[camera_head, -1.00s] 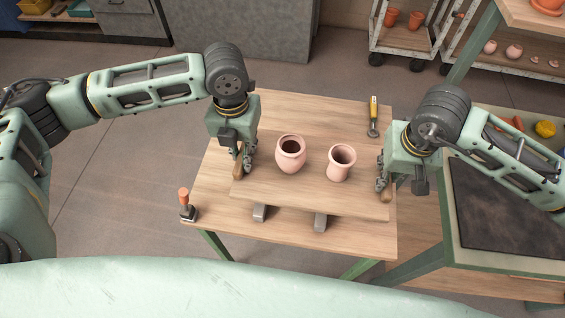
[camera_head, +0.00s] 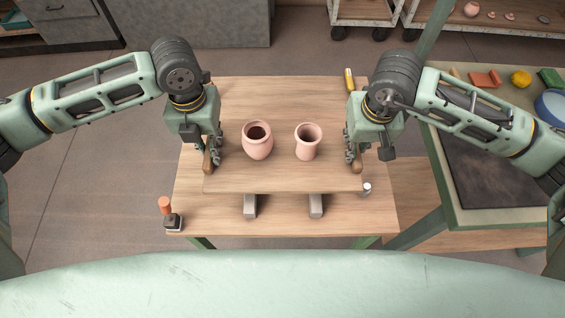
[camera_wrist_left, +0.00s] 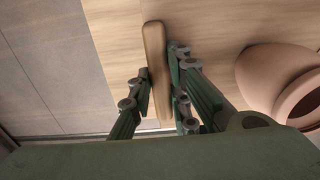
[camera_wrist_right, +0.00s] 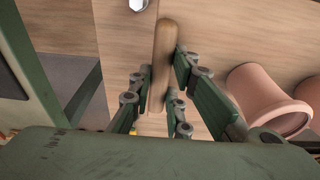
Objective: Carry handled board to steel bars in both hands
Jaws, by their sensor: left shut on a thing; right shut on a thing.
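The handled board (camera_head: 282,180) is a flat wooden board, looking level, with a rounded wooden handle at each end. Two pink clay pots stand upright on it: a round one (camera_head: 257,143) and a flared one (camera_head: 307,143). My left gripper (camera_head: 213,156) is shut on the left handle (camera_wrist_left: 155,75). My right gripper (camera_head: 352,154) is shut on the right handle (camera_wrist_right: 163,60). Two grey steel bars (camera_head: 250,207) (camera_head: 315,207) stick out below the board's front edge; their rear parts are hidden. I cannot tell whether the board touches them.
The wooden table (camera_head: 280,223) carries an orange-topped tool (camera_head: 172,215) at front left and a small pale metal piece (camera_head: 367,188) near the right handle. A yellow-handled tool (camera_head: 349,80) is partly hidden behind my right arm. A dark-topped bench (camera_head: 490,180) stands at right.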

